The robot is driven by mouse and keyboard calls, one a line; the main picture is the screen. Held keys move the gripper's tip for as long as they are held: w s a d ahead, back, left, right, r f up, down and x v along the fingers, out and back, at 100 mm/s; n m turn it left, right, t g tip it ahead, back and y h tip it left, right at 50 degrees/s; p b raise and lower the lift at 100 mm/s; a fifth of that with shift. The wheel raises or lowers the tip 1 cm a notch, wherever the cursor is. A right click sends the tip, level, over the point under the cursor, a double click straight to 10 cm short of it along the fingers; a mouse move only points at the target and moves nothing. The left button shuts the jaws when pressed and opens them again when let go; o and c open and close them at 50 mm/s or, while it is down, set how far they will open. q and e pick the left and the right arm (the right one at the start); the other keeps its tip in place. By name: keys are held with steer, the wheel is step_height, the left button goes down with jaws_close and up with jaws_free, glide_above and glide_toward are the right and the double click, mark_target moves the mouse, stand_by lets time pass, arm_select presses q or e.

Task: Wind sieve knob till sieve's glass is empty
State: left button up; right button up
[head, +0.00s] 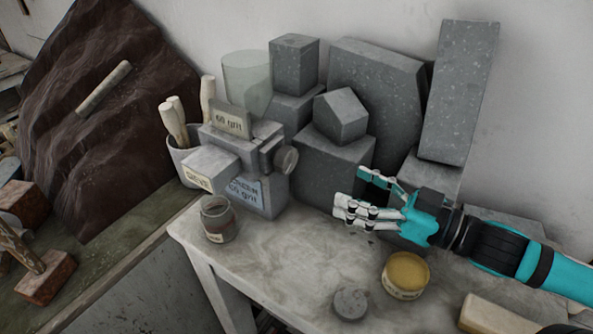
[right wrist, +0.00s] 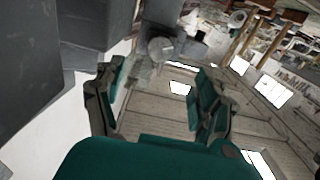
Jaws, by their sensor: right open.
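The sieve (head: 245,160) is a grey box-shaped machine with "60 grit" labels, standing at the table's back left. Its glass (head: 247,80) is a pale, see-through cylinder on top; I cannot make out any fill in it. The round grey sieve knob (head: 287,159) sticks out on the right side. It seems to be the round disc (right wrist: 160,48) in the right wrist view. My right gripper (head: 354,190) is open and empty, to the right of the knob and apart from it, fingers pointing left. My left gripper is not in view.
A small jar (head: 219,220) stands in front of the sieve. A yellow-topped tin (head: 406,275) and a grey disc (head: 350,303) lie on the table (head: 275,250). Grey stone blocks (head: 335,160) stand behind my gripper. A tool pot (head: 182,160) is left of the sieve.

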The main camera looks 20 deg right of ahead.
mark_target(292, 163)
steer(key=x, duration=0.7)
steer(key=shift+w+a+r, duration=0.1)
steer(key=shift+w+r, duration=0.05)
steer(key=shift+p+x, duration=0.55)
steer(key=shift+x, duration=1.9)
steer(key=c, duration=1.2)
steer(key=shift+p, duration=0.3)
